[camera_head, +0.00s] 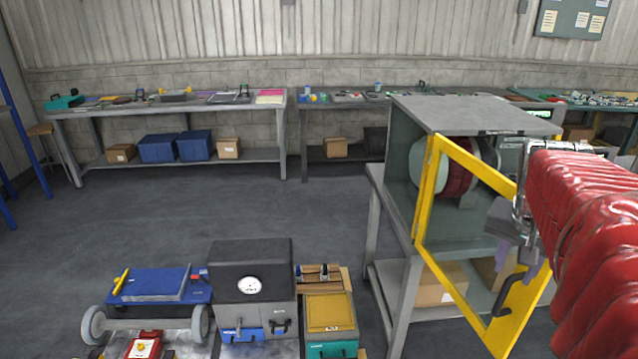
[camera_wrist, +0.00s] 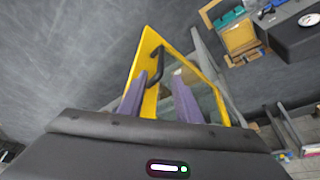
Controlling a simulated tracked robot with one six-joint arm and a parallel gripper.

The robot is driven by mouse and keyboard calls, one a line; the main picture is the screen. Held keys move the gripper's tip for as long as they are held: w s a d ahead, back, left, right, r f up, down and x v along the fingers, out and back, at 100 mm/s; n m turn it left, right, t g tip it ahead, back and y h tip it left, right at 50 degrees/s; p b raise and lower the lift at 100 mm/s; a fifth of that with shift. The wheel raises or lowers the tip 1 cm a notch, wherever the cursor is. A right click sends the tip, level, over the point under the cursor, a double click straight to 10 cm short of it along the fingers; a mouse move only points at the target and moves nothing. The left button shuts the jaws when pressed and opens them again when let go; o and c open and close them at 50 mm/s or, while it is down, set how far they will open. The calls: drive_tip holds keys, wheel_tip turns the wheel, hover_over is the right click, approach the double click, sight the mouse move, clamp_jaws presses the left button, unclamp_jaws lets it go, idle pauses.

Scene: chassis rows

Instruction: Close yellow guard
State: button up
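The yellow guard (camera_head: 430,197) is a yellow-framed clear door on a grey machine cabinet (camera_head: 398,165). It stands swung open, out from the cabinet front towards me. A black handle (camera_head: 507,295) sits low on its free edge. My gripper (camera_head: 518,235) is at the end of my red-sleeved arm, close to the guard and above the handle in the head view. In the wrist view the two purple fingers (camera_wrist: 157,97) are apart, with the yellow frame and the black handle (camera_wrist: 155,66) showing between and beyond them. Contact with the handle cannot be told.
The cabinet stands on a grey table (camera_head: 398,290) with cardboard boxes (camera_head: 440,284) on its shelf. A cart (camera_head: 150,310) and a dark box with a dial (camera_head: 250,287) are at the front left. Workbenches line the back wall. The floor (camera_head: 260,210) between is clear.

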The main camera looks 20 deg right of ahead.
sight(509, 283)
drive_tip(key=x, duration=0.9)
drive_tip(key=shift+d+f, duration=0.15)
drive_tip(key=shift+f, duration=0.05)
clamp_jaws()
drive_tip(key=shift+w, duration=0.1)
drive_tip(key=shift+d, duration=0.2)
drive_tip(key=shift+a, duration=0.15)
